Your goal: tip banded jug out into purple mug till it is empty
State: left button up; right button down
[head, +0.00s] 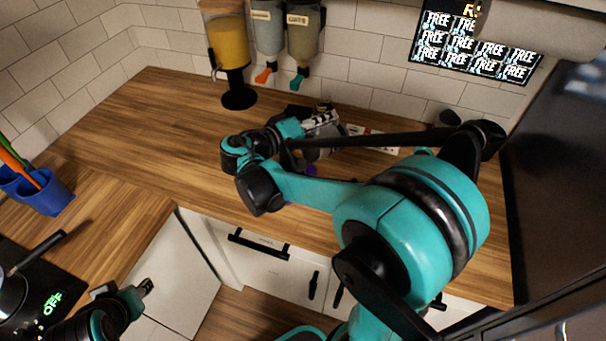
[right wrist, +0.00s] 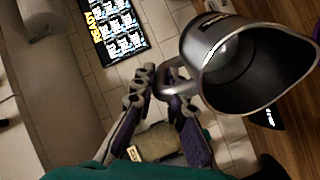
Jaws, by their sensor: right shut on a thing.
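The banded jug (right wrist: 250,62) is dark polished metal with a bright rim. In the right wrist view it is tilted, its wide mouth towards the lower right. No liquid shows in the visible part of its inside. My right gripper (right wrist: 160,92) is shut on the jug's handle. In the head view this gripper is over the back counter, partly hidden by my arm. Small purple patches (head: 311,170) show beside it; I cannot tell whether they are the purple mug or my finger pads. My left gripper (head: 146,287) is at the lower left, apart from everything; its opening is unclear.
A power strip (head: 376,135) lies behind my right arm. A blue cup (head: 42,192) with utensils stands at the left, near a hob (head: 50,270). The counter's left part is clear.

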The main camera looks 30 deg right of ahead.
aim_at(340, 123)
jog(key=shift+g+y, duration=0.3)
jog(key=shift+y, duration=0.6)
jog(key=d+p, duration=0.1)
jog(key=d, duration=0.1)
jog(key=d+p, duration=0.1)
jog(key=d, duration=0.1)
jog(key=shift+w+r+p, duration=0.2)
jog(key=shift+r+p, duration=0.1)
jog(key=shift+p, duration=0.05)
jog(key=shift+w+d+f+y, duration=0.15)
jog(key=shift+d+f+y, duration=0.25)
jog(key=shift+f, duration=0.25)
jog(key=shift+w+d+f+y, duration=0.1)
jog(key=shift+d+f+y, duration=0.2)
jog(key=shift+f+y, duration=0.25)
jog(key=shift+f+p, duration=0.15)
jog(key=shift+p, duration=0.2)
jog(key=shift+d+f+y+p, duration=0.15)
jog(key=shift+y+p, duration=0.15)
jog(key=shift+y, duration=0.05)
jog(key=shift+w+d+f+g+y+b, duration=0.15)
jog(key=shift+w+d+f+g+y, duration=0.25)
jog(key=shift+d+f+y, duration=1.6)
jog(key=shift+w+d+f+g+y+b, duration=0.25)
jog(key=shift+d+f+g+y, duration=0.15)
jog(key=shift+d+f+y, duration=1.6)
jog(key=shift+w+d+f+g+y+b, duration=0.1)
jog(key=shift+w+d+f+g+y, duration=0.3)
jog(key=shift+d+f+y, duration=1.2)
